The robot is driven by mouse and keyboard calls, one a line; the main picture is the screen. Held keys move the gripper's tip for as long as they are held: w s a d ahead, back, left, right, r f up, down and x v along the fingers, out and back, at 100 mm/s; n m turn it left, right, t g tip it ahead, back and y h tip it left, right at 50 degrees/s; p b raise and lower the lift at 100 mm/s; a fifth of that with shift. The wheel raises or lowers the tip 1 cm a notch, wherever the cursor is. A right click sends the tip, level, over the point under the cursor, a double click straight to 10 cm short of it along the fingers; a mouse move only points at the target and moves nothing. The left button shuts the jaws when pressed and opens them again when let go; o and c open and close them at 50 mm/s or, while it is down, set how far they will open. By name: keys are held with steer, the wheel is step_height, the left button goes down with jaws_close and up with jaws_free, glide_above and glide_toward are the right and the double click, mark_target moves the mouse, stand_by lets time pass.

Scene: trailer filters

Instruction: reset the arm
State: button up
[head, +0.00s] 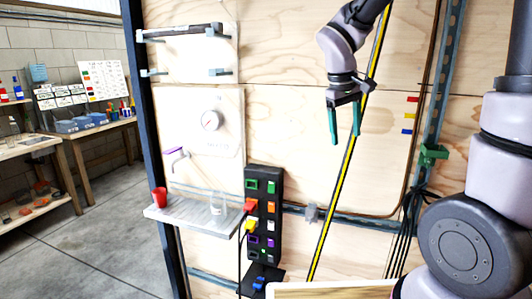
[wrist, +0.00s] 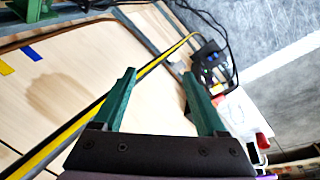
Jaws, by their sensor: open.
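My gripper (head: 345,121) hangs at the upper middle of the head view, in front of the plywood wall. Its two green fingers are apart, point down and hold nothing. In the wrist view my gripper (wrist: 160,98) shows both green fingers spread, with bare wall and a yellow-black strip between and behind them. My arm comes in from the top and the right side of the head view; its middle links are out of frame.
A black panel (head: 250,255) with coloured plugs is mounted below and left of my gripper. A gauge (head: 211,121) is on the wall. Workbenches (head: 75,138) stand far left; floor between is clear.

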steer(key=s+d+r+m+t+y, duration=0.2)
steer(key=s+r+m, duration=0.2)
steer(key=s+r, duration=0.1)
steer(key=s+d+r+m+t+y, duration=0.2)
steer(key=s+r+m+t, duration=0.1)
steer(key=s, duration=0.5)
step_height(320, 180, up, 2)
steer(key=shift+r+m, duration=0.15)
steer(key=shift+m, duration=0.35)
stand_by(0.7)
